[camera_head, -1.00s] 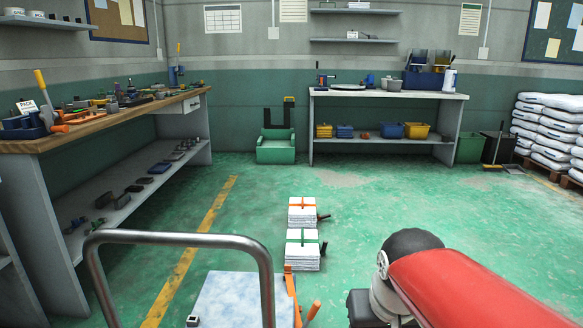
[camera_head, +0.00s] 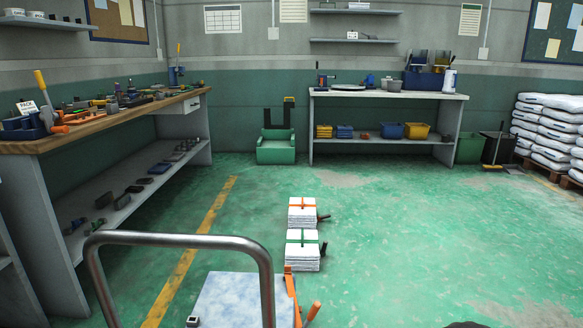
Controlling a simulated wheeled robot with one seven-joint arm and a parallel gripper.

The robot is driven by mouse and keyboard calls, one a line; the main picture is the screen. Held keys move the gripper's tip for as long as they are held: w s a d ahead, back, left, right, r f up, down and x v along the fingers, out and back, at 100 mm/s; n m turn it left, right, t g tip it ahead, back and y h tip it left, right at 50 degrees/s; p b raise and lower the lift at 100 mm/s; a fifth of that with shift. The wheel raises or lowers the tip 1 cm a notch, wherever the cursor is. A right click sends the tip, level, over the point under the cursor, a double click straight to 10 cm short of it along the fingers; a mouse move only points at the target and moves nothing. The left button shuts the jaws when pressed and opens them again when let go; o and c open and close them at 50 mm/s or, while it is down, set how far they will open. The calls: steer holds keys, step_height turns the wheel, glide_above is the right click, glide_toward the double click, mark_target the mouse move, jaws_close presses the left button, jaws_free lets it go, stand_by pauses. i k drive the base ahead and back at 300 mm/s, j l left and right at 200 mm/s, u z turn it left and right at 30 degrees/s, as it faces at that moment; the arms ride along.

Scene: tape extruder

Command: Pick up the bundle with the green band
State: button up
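The bundle with the green band (camera_head: 303,262) is a white stack on the green floor, a little right of the picture's middle. A dark piece sticks out at its right side. Just behind it stands a similar white bundle with an orange band (camera_head: 302,221), also with a dark piece at its right. My gripper is not in view; only a small dark bit shows at the bottom edge, and I cannot tell what it is.
A metal rail (camera_head: 184,239) and a pale blue-white panel (camera_head: 231,302) with orange handles are close in front. A long workbench (camera_head: 110,122) runs along the left. A shelf table (camera_head: 386,97) stands at the back. The floor right of the bundles is clear.

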mark_target(301, 265)
steer(key=i+l+u, duration=0.2)
steer(key=i, duration=0.3)
steer(key=i+l+u, duration=0.2)
steer(key=i+l, duration=0.25)
steer(key=i+l+u, duration=0.15)
steer(key=i+l, duration=0.25)
steer(key=i+l+u, duration=0.2)
steer(key=i+l, duration=0.2)
steer(key=i+l+u, duration=0.2)
steer(key=i+l, duration=0.2)
steer(key=l, duration=0.25)
steer(key=i+l+u, duration=0.2)
steer(key=l, duration=0.4)
steer(key=i, duration=0.1)
